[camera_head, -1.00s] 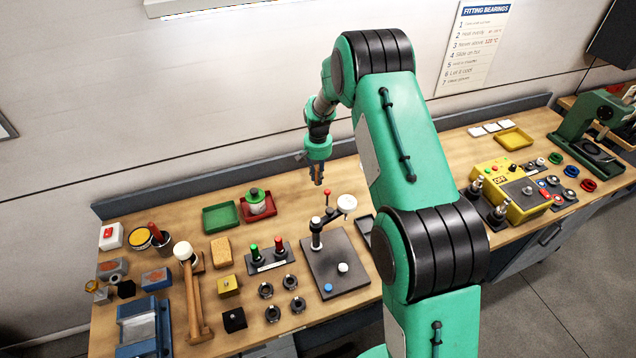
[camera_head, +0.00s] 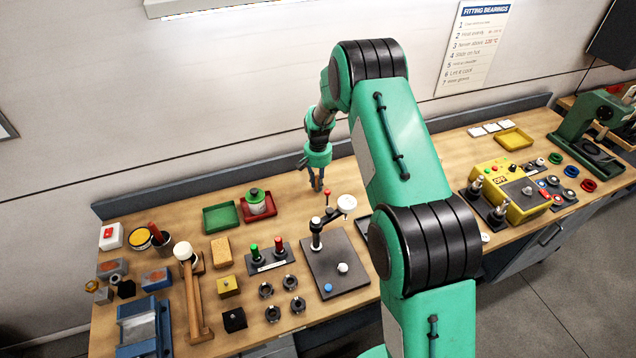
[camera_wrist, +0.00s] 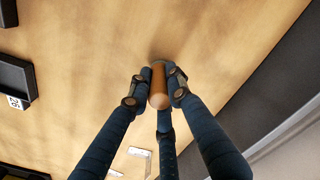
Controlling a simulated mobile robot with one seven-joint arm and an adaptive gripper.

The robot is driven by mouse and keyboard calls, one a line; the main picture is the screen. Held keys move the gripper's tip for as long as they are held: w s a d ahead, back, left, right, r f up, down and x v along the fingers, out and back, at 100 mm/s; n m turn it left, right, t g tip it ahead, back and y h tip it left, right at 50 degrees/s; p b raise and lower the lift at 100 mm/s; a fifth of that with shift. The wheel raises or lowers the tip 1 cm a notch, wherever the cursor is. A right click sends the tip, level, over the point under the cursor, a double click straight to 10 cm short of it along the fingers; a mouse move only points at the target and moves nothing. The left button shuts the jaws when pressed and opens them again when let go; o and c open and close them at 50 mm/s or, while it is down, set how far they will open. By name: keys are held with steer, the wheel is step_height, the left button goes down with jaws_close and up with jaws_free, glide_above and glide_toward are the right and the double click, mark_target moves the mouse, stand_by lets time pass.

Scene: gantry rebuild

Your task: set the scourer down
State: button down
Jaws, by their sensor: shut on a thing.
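My gripper (camera_wrist: 157,88) has its dark fingers closed around a brown, round-ended cylinder, which I take to be the scourer (camera_wrist: 159,100). In the wrist view the scourer points at the wooden bench top (camera_wrist: 90,60), with a soft shadow by its far end. I cannot tell whether it touches the wood. In the head view my gripper (camera_head: 317,185) hangs over the back middle of the bench, fingers downward. The scourer is too small there to make out clearly.
A red tray (camera_head: 271,210) with a green-lidded jar and a green tray (camera_head: 220,218) lie to the left. Bare wood surrounds the spot below the gripper.

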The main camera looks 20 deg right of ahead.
steer(key=shift+f, duration=0.1)
steer(key=c, duration=1.6)
jaws_free()
step_height(320, 180, up, 12)
steer(key=shift+r, duration=0.1)
steer(key=shift+r, duration=0.15)
